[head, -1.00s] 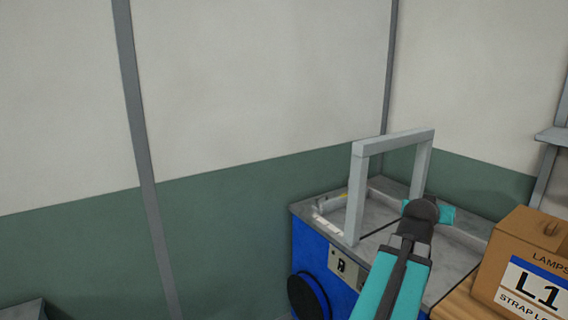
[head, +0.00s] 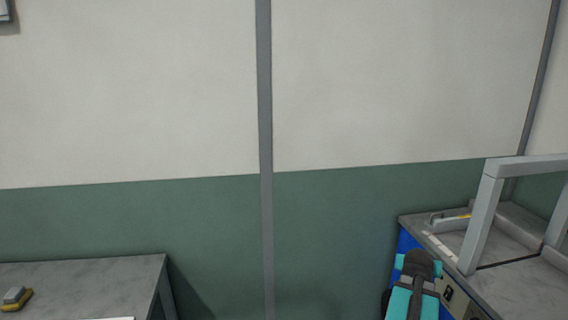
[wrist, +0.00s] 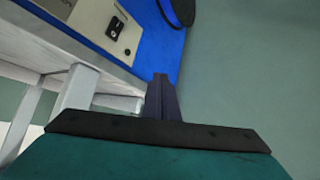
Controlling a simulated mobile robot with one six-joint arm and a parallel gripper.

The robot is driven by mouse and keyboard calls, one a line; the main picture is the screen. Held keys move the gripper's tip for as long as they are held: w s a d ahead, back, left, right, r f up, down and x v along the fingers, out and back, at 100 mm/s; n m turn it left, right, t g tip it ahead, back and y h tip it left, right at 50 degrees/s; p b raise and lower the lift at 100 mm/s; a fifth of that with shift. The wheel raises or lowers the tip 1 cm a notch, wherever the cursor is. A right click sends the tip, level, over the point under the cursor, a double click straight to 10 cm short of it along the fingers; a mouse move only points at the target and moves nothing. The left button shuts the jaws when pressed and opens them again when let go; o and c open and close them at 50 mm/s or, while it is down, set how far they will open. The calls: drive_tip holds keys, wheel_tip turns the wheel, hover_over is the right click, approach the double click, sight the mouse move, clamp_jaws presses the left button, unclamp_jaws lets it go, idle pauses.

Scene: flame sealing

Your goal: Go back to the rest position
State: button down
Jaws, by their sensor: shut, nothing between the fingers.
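My gripper (wrist: 163,97) shows in the wrist view as dark fingers closed together with nothing between them. In the head view my teal and dark arm is at the bottom right, in front of the strapping machine, and the fingers cannot be made out there. The blue machine (head: 520,285) has a grey metal top and a grey arch (head: 482,220) over it. In the wrist view its blue side and control panel (wrist: 105,25) with a black switch lie beyond the fingers, apart from them.
A grey table (head: 90,275) stands at the lower left with a yellow and grey object (head: 16,298) on it. Between table and machine is an open gap before the green and white wall (head: 330,230). A pale frame (wrist: 75,88) is at left in the wrist view.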

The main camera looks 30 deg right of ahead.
drive_tip(key=w+a+f+n+y, duration=0.2)
drive_tip(key=w+a+f, duration=0.55)
drive_tip(key=a, duration=0.25)
drive_tip(key=w+a+f+n+y, duration=0.2)
drive_tip(key=w+a+f, duration=0.5)
drive_tip(key=a+f, duration=0.25)
drive_tip(key=w+a+f+n+g+y, duration=0.1)
drive_tip(key=a+f+n+y, duration=0.1)
drive_tip(key=a+f, duration=0.65)
drive_tip(key=w+a+f+n+y, duration=0.1)
drive_tip(key=a+f, duration=0.4)
drive_tip(key=a, duration=0.7)
drive_tip(key=s+a+f+n+g, duration=0.1)
drive_tip(key=s+a+f, duration=0.25)
drive_tip(key=a, duration=0.25)
drive_tip(key=s+a+f+n+g+y, duration=0.1)
drive_tip(key=s+a+f+g, duration=0.1)
drive_tip(key=s+a+f, duration=0.3)
drive_tip(key=s+a+f+n+g, duration=0.1)
drive_tip(key=a+f+n, duration=0.1)
drive_tip(key=a, duration=0.5)
drive_tip(key=s+a+f+g, duration=0.2)
drive_tip(key=s+a, duration=0.1)
drive_tip(key=s, duration=0.4)
drive_tip(key=s+a+f+g, duration=0.1)
drive_tip(key=s+a+g, duration=0.1)
drive_tip(key=s, duration=0.6)
drive_tip(key=shift+s+a+f+n+g+y, duration=0.3)
drive_tip(key=shift+a+f+g+y, duration=0.1)
drive_tip(key=shift+a, duration=0.1)
